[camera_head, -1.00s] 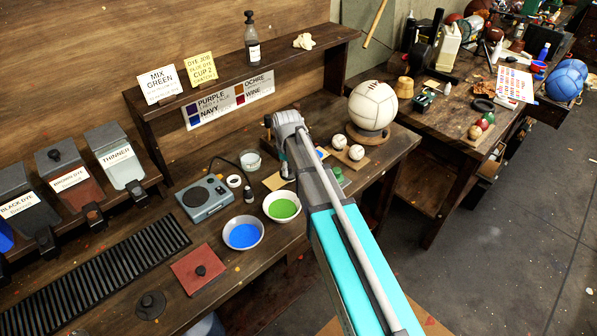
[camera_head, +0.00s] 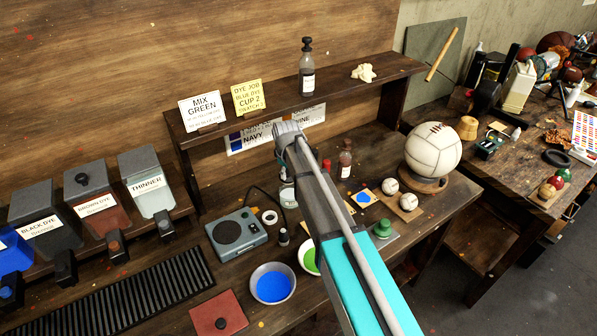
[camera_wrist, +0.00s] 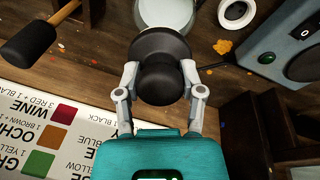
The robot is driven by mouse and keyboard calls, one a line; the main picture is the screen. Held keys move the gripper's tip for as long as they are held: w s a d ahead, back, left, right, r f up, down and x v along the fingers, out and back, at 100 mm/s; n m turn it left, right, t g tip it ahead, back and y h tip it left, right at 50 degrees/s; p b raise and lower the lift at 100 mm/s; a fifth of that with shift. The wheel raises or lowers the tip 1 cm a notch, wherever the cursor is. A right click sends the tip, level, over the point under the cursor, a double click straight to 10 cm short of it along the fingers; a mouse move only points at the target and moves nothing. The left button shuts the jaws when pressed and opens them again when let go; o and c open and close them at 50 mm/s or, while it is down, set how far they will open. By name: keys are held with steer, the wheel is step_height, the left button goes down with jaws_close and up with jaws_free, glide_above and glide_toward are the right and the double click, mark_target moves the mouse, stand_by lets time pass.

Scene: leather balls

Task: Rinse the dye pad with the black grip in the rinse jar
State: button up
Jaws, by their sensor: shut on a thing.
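In the wrist view my gripper (camera_wrist: 162,88) is shut on the black round grip (camera_wrist: 163,83) of the dye pad. The dark disc of the dye pad (camera_wrist: 158,44) shows just beyond the grip, and its face is hidden. A pale round jar (camera_wrist: 165,10), likely the rinse jar, lies partly behind the pad at the top of that view. I cannot tell whether pad and jar touch. In the head view the jar (camera_head: 288,197) stands on the bench, partly covered by my arm. The gripper's fingers and the pad are hidden there behind my arm.
A grey device (camera_head: 237,234) and a white ring (camera_head: 270,217) stand left of the jar. Blue (camera_head: 272,286) and green (camera_head: 308,259) dye bowls are in front. A dark red bottle (camera_head: 345,160) stands to the right. The shelf (camera_head: 230,125) runs behind.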

steer(key=shift+w+d, duration=0.15)
steer(key=shift+d, duration=0.05)
steer(key=shift+d+f, duration=0.1)
steer(key=shift+f, duration=0.05)
steer(key=shift+f+b, duration=0.15)
steer(key=shift+b, duration=0.15)
step_height(320, 180, down, 8)
steer(key=b, duration=0.8)
steer(key=shift+f, duration=0.2)
steer(key=shift+r, duration=0.1)
stand_by(1.1)
steer(key=shift+r+p, duration=2.9)
steer(key=shift+r, duration=0.1)
